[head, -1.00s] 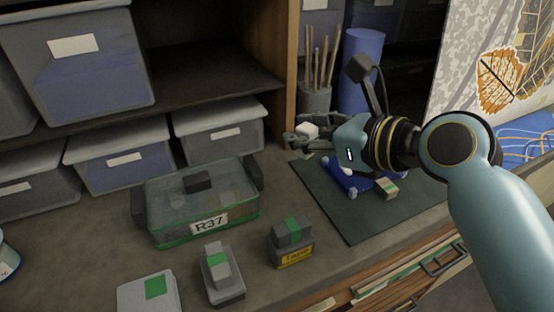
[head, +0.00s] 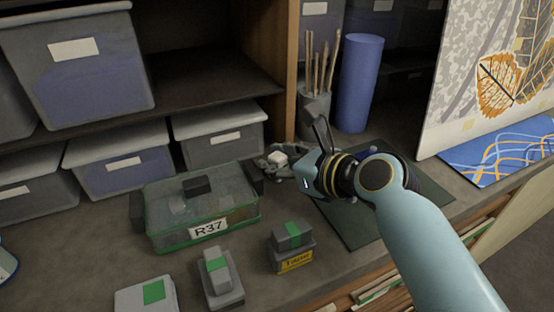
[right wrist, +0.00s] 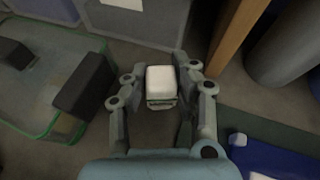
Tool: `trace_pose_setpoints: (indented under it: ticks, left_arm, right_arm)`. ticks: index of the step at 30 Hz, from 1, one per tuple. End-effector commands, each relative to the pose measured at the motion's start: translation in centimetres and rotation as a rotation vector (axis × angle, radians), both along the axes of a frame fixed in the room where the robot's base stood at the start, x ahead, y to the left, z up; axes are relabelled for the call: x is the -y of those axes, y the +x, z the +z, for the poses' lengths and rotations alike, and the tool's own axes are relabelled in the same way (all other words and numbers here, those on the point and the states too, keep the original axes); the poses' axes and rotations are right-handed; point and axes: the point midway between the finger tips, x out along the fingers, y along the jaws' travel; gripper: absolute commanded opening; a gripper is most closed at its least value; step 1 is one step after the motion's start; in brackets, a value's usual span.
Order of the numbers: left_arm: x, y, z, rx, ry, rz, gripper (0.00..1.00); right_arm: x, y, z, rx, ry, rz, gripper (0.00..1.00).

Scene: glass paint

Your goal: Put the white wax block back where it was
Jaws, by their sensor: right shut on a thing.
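The white wax block (head: 278,159) is held in my right gripper (head: 279,166), whose fingers are shut on its sides. The gripper is above the bench, between the clear R37 box and the dark green mat. I cannot tell how far it is above the bench. My left gripper is not in view.
The clear green-rimmed R37 box (head: 165,222) stands left of the gripper. A dark green mat (head: 352,232), a brush pot (head: 314,112) and a blue cylinder (head: 360,82) lie right and behind.

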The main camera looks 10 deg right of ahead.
Motion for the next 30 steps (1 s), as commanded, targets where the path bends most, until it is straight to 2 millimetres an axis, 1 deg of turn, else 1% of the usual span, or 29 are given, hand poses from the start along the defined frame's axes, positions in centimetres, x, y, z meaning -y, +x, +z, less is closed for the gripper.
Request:
trace_pose_setpoints:
  ticks: [1,2,6,7,14,17,20,30]
  left_arm:
    - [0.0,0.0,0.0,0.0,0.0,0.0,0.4]
    - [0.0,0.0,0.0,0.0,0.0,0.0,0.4]
    - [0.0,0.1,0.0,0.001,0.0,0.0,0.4]
    - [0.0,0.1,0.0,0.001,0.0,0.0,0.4]
    - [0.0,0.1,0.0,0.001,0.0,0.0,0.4]
    - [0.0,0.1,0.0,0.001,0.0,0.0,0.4]
    - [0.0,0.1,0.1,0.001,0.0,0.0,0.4]
    - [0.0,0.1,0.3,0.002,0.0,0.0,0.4]
  right_arm:
    - [0.0,0.0,-0.2,-0.001,-0.001,0.0,0.0]
    - [0.0,0.0,-0.2,-0.001,-0.001,0.0,0.28]
    - [0.0,0.0,-0.2,-0.001,-0.001,0.0,0.46]
    - [0.0,0.0,-0.2,-0.001,-0.001,0.0,0.48]
    - [0.0,0.0,-0.1,0.0,0.0,0.0,0.48]
    - [0.1,-0.2,0.2,0.0,0.0,-0.001,0.48]
    - [0.8,-1.3,0.6,0.0,-0.001,-0.002,0.48]
    - [4.2,-7.3,3.5,-0.001,-0.005,0.001,0.48]
